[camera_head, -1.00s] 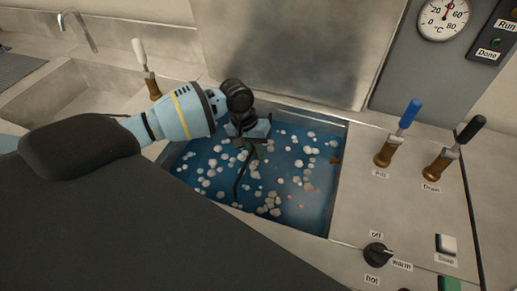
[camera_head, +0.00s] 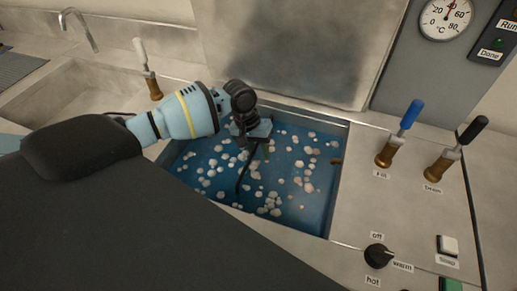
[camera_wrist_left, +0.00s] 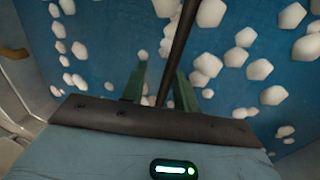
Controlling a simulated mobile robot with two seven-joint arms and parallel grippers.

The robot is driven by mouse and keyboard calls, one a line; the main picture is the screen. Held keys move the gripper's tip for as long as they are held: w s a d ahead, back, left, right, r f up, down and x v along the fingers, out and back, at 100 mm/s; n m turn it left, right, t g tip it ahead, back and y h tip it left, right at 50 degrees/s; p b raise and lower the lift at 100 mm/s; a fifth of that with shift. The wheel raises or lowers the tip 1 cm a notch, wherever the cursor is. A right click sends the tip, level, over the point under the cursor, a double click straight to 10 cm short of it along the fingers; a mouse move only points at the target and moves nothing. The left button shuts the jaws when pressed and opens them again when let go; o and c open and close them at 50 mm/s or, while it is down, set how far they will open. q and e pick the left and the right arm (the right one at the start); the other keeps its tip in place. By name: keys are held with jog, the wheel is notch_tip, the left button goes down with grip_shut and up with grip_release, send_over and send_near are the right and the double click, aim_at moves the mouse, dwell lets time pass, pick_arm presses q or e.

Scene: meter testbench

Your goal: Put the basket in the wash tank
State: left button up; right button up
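The wash tank (camera_head: 318,215) is a sunken basin of blue water dotted with white foam clumps. My left gripper (camera_head: 253,146) is over the tank, pointing down. In the left wrist view its two green fingers (camera_wrist_left: 160,82) stand apart. A thin dark bar (camera_wrist_left: 178,42) passes between them, with a gap showing on its left side. In the head view this dark curved bar (camera_head: 241,178) drops from the gripper to the water; it looks like the basket's handle. The basket's body cannot be made out under the water and foam. My right gripper is not in view.
A blue lever (camera_head: 410,114) and a black lever (camera_head: 470,130) stand right of the tank, with a temperature knob (camera_head: 378,256) nearer. A white-handled lever (camera_head: 141,55) and an empty sink (camera_head: 85,95) are at the left. A steel panel (camera_head: 290,45) rises behind.

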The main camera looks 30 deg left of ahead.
pick_arm(q)
jog(key=shift+r, duration=0.1)
